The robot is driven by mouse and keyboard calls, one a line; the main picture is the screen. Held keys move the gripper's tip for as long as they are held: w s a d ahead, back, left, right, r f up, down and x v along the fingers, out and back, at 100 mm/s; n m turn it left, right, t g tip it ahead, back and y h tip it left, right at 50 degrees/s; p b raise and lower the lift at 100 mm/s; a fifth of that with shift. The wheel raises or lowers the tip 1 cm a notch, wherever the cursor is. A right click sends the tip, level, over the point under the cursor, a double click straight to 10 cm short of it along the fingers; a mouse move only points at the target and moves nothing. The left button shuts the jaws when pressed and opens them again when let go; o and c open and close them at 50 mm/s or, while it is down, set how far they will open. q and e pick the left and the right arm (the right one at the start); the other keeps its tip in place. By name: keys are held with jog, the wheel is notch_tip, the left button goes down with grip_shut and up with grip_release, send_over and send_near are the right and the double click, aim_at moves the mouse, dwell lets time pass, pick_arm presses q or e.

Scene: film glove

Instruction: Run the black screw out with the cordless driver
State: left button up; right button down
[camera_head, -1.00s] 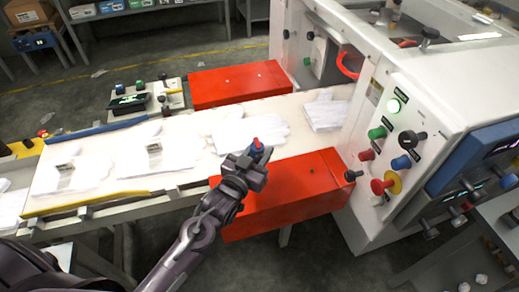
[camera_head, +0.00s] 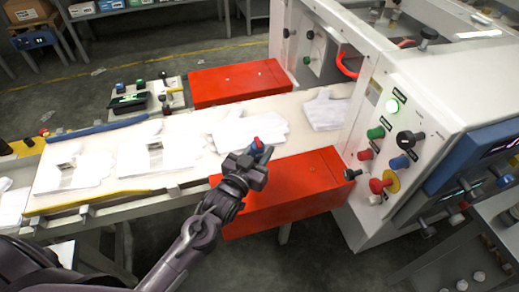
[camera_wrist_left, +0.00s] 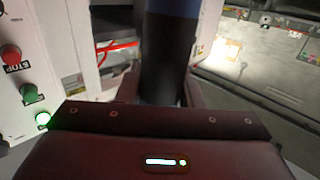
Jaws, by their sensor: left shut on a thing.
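My left gripper (camera_head: 262,160) is over the near side of the white conveyor belt, by the near red box. It is shut on a small blue and red thing (camera_head: 257,146), probably the cordless driver. In the left wrist view the same thing is a thick black cylinder with a blue upper part (camera_wrist_left: 166,60), upright between the fingers; its ends are hidden. A black knob-like part (camera_head: 352,174) sticks out at the machine's lower corner; I cannot tell whether it is the black screw. My right gripper is not in view.
The near red box (camera_head: 290,200) and far red box (camera_head: 238,83) flank the belt. White gloves (camera_head: 250,128) lie along it. The white machine (camera_head: 440,110) with buttons and knobs stands at the right. A small control panel (camera_head: 140,97) stands behind the belt.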

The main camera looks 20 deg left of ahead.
pick_arm(q)
jog(key=shift+d+f+p, duration=0.1)
jog(key=shift+f+p, duration=0.05)
jog(key=shift+p, duration=0.4)
dwell(0.9)
jog(key=shift+s+f, duration=0.1)
jog(key=shift+f, duration=0.05)
dwell(0.6)
jog(key=shift+p, duration=0.55)
dwell(0.8)
jog(key=shift+r, duration=0.2)
dwell(1.8)
jog(key=shift+f, duration=0.1)
dwell(1.3)
